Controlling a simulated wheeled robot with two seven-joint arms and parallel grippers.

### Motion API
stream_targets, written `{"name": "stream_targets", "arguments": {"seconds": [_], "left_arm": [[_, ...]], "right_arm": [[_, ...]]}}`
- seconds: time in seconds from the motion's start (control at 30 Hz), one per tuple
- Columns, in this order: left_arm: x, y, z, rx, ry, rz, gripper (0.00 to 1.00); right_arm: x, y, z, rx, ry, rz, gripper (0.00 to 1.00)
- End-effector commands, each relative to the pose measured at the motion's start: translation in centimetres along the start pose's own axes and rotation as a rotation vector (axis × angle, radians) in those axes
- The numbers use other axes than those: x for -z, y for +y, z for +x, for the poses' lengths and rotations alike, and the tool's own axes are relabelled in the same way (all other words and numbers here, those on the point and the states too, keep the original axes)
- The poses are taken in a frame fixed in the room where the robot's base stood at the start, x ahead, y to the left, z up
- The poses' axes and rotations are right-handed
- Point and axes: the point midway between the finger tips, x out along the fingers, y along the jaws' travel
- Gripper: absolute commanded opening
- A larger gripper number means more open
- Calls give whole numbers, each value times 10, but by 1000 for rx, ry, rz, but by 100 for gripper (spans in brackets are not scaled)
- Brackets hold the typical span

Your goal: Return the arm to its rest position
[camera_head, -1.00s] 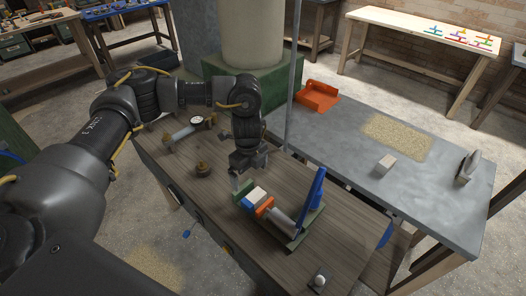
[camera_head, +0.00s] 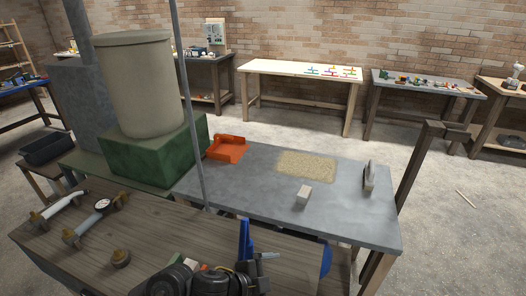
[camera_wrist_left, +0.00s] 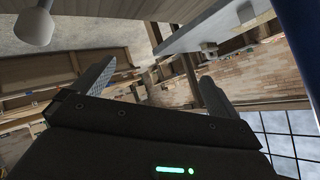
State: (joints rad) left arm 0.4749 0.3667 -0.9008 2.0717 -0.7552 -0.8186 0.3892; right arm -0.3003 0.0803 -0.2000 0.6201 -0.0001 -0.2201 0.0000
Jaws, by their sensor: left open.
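My left arm (camera_head: 178,280) shows at the bottom edge of the head view, low over the near part of the wooden bench, and partly covers what lies there. In the left wrist view my left gripper (camera_wrist_left: 156,86) has its two fingers spread wide apart with nothing between them. That view is strongly tilted and looks out past bench edges to the brick wall. A blue upright piece (camera_head: 244,241) stands just behind the arm in the head view. My right gripper is not in view.
The wooden bench (camera_head: 60,262) holds a gauge (camera_head: 102,205) and brass-coloured fittings at left. A thin grey post (camera_head: 190,120) rises behind it. The grey table (camera_head: 240,178) carries an orange tray (camera_head: 226,148), a pale block (camera_head: 304,194) and an upright tool (camera_head: 369,177). Open floor lies at right.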

Motion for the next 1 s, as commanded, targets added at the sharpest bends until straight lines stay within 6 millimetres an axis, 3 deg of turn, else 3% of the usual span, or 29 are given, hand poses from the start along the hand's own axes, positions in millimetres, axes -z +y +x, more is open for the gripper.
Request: {"name": "stream_targets", "arguments": {"seconds": [0.17,0.33,0.5,0.6,0.93,1.0], "left_arm": [[-19,1,-24,169,-65,-292,99],[-74,18,-64,287,-230,-593,99],[-138,65,-118,345,-449,-883,99],[-164,94,-146,354,-557,-1006,99],[-205,176,-221,342,-815,-1274,99],[-220,181,-206,335,-823,-1274,99]], "right_arm": [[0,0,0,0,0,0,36],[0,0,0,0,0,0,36],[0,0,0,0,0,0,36],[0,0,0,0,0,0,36],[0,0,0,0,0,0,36],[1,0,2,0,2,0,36]]}}
